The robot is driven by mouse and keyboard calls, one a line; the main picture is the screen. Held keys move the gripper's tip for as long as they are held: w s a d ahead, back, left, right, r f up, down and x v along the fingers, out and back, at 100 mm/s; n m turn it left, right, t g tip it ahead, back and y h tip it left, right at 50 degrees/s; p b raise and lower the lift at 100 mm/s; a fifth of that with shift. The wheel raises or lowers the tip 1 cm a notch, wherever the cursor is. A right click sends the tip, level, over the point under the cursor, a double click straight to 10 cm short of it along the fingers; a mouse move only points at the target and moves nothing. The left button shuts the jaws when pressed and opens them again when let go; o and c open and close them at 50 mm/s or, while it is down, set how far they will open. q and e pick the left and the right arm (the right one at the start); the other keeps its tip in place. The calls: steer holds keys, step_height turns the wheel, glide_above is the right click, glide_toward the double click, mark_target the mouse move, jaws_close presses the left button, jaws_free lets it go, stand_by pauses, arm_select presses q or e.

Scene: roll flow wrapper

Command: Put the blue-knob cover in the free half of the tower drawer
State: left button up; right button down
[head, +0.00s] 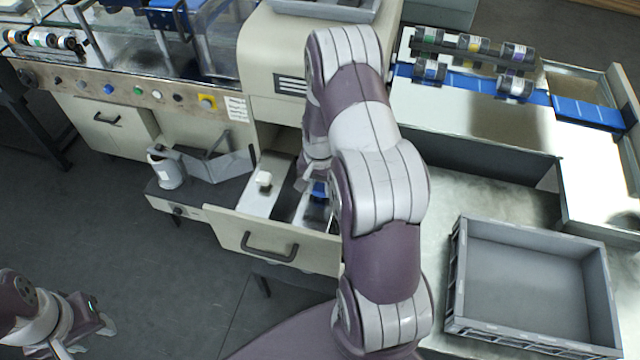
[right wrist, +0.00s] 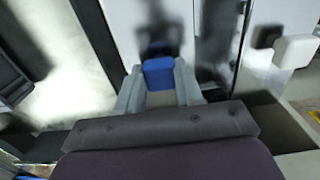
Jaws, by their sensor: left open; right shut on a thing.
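The tower drawer (head: 262,238) is pulled open. A cover with a white knob (head: 263,180) lies in its left half; that knob also shows in the right wrist view (right wrist: 295,50). The blue-knob cover (head: 316,212) is a pale metal plate at the drawer's right half, partly hidden by my right arm. My right gripper (head: 313,182) is shut on its blue knob (right wrist: 158,73), which sits between the fingertips in the right wrist view. I cannot tell whether the plate rests on the drawer floor. My left gripper (head: 88,338) is open and empty at the lower left, far from the drawer.
A grey crate (head: 455,290) stands on the metal table at the right. A white canister (head: 167,170) and a bent metal piece (head: 220,170) are left of the drawer. Film rolls (head: 515,86) lie on the blue conveyor behind. The floor at left is clear.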

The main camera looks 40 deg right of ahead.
steer(key=shift+f, duration=0.25)
steer(key=c, duration=0.7)
jaws_free()
steer(key=shift+o, duration=0.2)
step_height(320, 180, up, 13)
steer(key=b, duration=0.1)
steer(key=shift+f, duration=0.15)
